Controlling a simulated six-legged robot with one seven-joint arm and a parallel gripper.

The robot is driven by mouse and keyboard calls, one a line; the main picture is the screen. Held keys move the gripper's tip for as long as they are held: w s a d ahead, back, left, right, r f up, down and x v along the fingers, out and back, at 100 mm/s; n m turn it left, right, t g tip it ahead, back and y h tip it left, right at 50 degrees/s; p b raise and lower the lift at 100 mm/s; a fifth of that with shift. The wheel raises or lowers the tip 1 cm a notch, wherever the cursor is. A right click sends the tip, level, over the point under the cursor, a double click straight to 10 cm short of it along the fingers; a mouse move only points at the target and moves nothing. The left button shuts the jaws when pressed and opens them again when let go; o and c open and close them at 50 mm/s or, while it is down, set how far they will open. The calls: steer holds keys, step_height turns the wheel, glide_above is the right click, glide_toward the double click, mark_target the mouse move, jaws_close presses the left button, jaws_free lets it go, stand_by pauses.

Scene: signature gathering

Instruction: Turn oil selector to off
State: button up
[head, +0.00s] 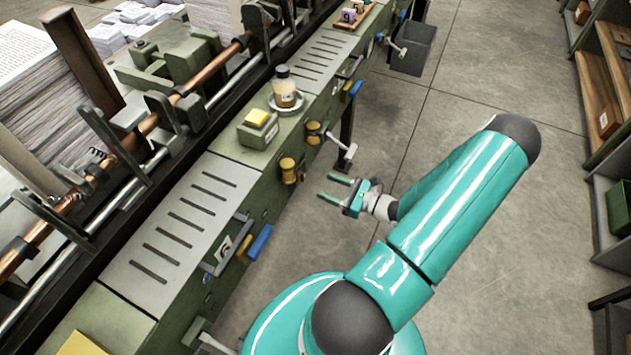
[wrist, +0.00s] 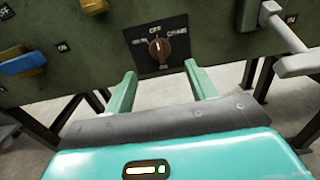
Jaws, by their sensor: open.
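The oil selector appears to be the small brown rotary knob (wrist: 159,48) on a dark plate (wrist: 178,32) on the green machine's side in the wrist view. OFF is printed above it and CHAIN to its right; the left and bottom labels are too small to read surely. The knob's grip stands roughly upright; I cannot tell which end is its pointer. My gripper (wrist: 160,72) is open and empty, its two fingers pointing at the panel just below the knob, apart from it. In the head view my gripper (head: 326,188) is beside the machine; the knob is not clearly visible there.
A blue handle (wrist: 22,64) is left of the plate, and a pale lever (wrist: 292,62) juts out on the right. In the head view, yellow knobs (head: 288,170) and a white-ended lever (head: 345,152) stick out near my gripper. Grey floor (head: 480,75) is open to the right.

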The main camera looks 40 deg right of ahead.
steer(key=v, duration=0.6)
steer(key=shift+s, duration=0.15)
stand_by(0.4)
